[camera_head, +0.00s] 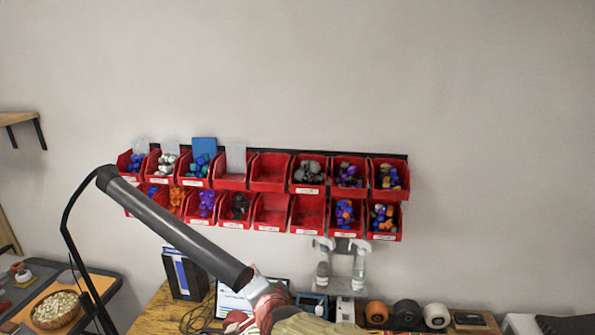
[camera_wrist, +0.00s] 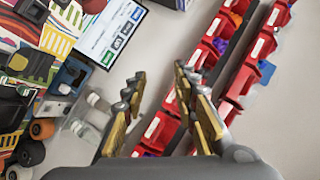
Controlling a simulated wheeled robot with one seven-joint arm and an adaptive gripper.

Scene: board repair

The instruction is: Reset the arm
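My gripper (camera_wrist: 160,76) shows in the wrist view with its two yellow-padded fingers spread apart. The gap between them is empty, so it is open. Beyond the fingers are rows of red bins, a screen and parts of a cluttered desk. In the head view I cannot make out the gripper clearly. A reddish and tan shape at the bottom centre may be part of my arm, but I cannot tell.
Two rows of red bins (camera_head: 270,172) hang on the wall, several holding coloured parts. A dark tube-shaped lamp (camera_head: 180,232) slants across the left. A wooden desk (camera_head: 150,317) carries a screen (camera_wrist: 110,32) and small devices. A bowl (camera_head: 57,325) stands at lower left. The upper wall is bare.

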